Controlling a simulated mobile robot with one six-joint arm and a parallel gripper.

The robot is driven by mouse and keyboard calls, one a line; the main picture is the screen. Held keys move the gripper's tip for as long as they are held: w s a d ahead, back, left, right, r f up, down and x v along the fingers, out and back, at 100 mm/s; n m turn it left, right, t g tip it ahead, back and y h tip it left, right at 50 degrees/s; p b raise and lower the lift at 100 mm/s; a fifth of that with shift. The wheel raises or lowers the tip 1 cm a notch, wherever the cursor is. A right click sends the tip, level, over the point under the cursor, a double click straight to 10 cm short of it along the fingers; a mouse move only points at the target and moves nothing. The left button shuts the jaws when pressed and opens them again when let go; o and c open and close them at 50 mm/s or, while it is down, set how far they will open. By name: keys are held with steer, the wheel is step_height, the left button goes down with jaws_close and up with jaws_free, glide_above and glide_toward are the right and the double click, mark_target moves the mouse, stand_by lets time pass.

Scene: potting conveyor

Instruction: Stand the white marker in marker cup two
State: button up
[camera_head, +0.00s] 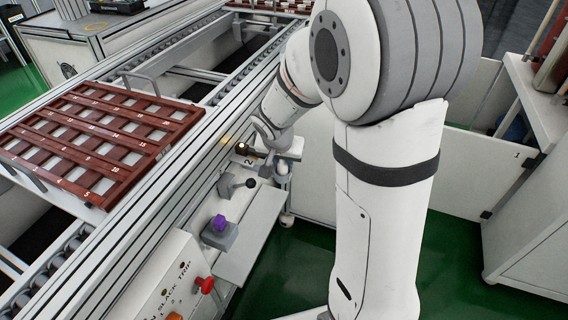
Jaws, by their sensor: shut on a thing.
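My gripper (268,138) is small and partly hidden at the end of my white arm, low over the narrow ledge beside the conveyor. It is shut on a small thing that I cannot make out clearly. A plate marked 2 (248,162) lies just below and left of it. A short dark piece with a tan end (248,150) shows against the gripper; I cannot tell whether it is a cup rim or part of what is held. I cannot make out the white marker or the cup's opening for certain.
A lever on a grey base (229,187), a purple-topped block (219,225) and a red knob (205,285) stand along the conveyor's near side. A brown slotted tray (95,138) rests on the conveyor at left. A white ledge (250,235) is bare.

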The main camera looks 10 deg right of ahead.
steer(key=shift+f, duration=0.4)
steer(key=o, duration=0.7)
steer(key=shift+r, duration=0.1)
steer(key=shift+s+r+p, duration=0.1)
steer(key=shift+r+p, duration=0.2)
steer(key=shift+r, duration=0.25)
steer(key=p+v, duration=0.3)
steer(key=v, duration=0.7)
steer(key=s+n+g, duration=0.1)
steer(key=s, duration=0.5)
steer(key=s+d+n+g+y, duration=0.1)
steer(key=s+n, duration=0.1)
steer(key=s, duration=0.3)
steer(key=s+d+r+n+y, duration=0.1)
steer(key=s+n, duration=0.1)
steer(key=s, duration=0.4)
steer(key=shift+s+d+g, duration=0.15)
steer(key=shift+s+g, duration=0.15)
steer(key=shift+g, duration=0.1)
